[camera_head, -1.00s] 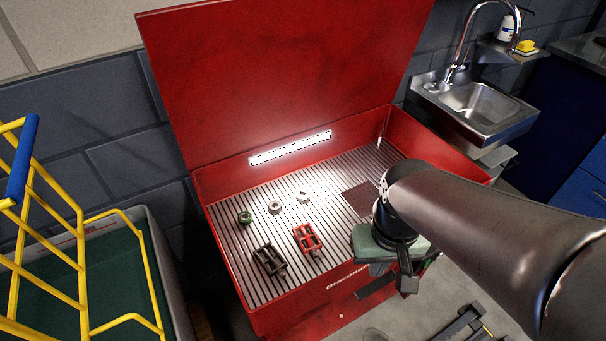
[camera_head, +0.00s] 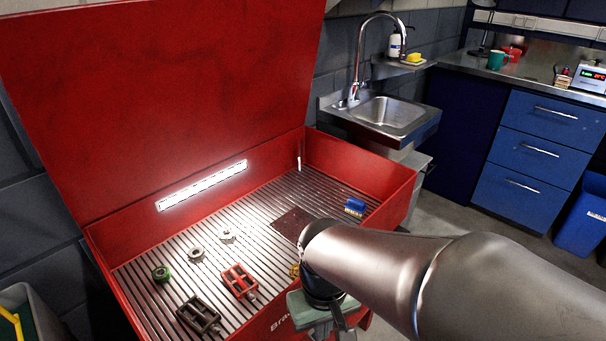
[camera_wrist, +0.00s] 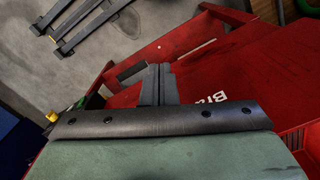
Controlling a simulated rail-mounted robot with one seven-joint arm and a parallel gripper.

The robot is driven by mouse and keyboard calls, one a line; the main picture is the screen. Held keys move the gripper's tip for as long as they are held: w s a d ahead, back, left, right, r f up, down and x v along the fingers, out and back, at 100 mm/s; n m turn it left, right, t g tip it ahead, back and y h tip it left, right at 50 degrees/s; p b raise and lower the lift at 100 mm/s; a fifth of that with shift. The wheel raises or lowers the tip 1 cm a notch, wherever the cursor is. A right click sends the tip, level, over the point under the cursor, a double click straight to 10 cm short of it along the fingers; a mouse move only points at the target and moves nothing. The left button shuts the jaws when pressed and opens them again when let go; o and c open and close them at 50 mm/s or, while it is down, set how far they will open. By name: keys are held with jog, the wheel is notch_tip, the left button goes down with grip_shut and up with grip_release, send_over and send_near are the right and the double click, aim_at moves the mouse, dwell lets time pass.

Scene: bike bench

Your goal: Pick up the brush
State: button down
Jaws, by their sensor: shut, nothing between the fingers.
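A blue brush (camera_head: 355,206) with pale bristles lies on the slatted floor of the red wash bin (camera_head: 397,197), near its right end. My gripper (camera_wrist: 158,85) is shut and empty, and it shows in the wrist view in front of the bin's red front wall. In the head view my arm covers part of the bin's front edge, and the fingers are partly cut off at the bottom. The gripper is apart from the brush, to its left and nearer the camera. The brush cannot be made out in the wrist view.
A red pedal (camera_head: 239,281), a dark pedal (camera_head: 198,314), a green ring part (camera_head: 161,273) and two pale ring parts lie in the bin's left half. The raised red lid (camera_head: 170,90) stands behind. A sink (camera_head: 383,112) is beyond the bin's right end.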

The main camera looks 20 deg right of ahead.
dwell(0.4)
jog(key=shift+c, duration=2.2)
grip_release()
